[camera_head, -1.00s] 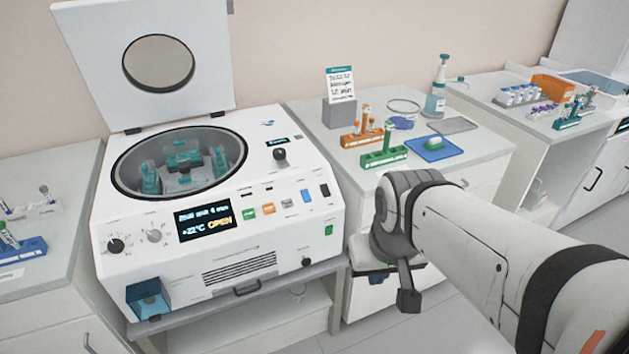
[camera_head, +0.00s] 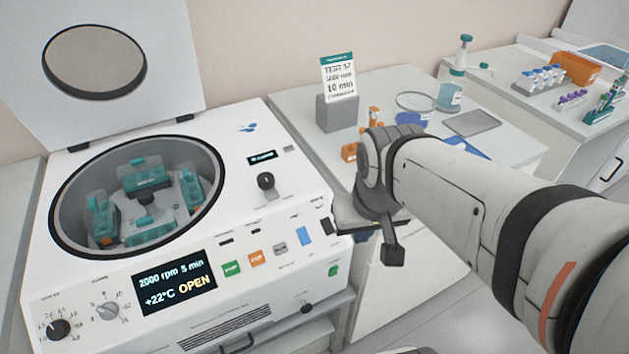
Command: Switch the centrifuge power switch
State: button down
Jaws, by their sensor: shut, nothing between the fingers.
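The white centrifuge (camera_head: 225,320) stands on the left with its lid (camera_head: 60,115) raised. Its display (camera_head: 175,282) is lit and reads 2000 rpm, 5 min, +22°C, OPEN. A black rocker switch (camera_head: 327,226) and a blue one (camera_head: 304,236) sit at the right end of the panel. A green switch (camera_head: 333,270) is on the front face below. I cannot read which one is labelled power. My gripper (camera_head: 348,226) is shut and empty, just right of the black rocker. The wrist partly hides its fingers, and I cannot tell whether they touch the centrifuge.
Green (camera_head: 231,269) and orange (camera_head: 257,259) buttons and a black knob (camera_head: 265,181) are on the centrifuge. My arm hides part of that bench.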

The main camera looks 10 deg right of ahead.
aim_at(333, 271)
jog(key=z, duration=0.85)
jog(key=k, duration=1.75)
jog(key=u, duration=0.65)
jog(key=i, duration=1)
jog(key=u, duration=0.1)
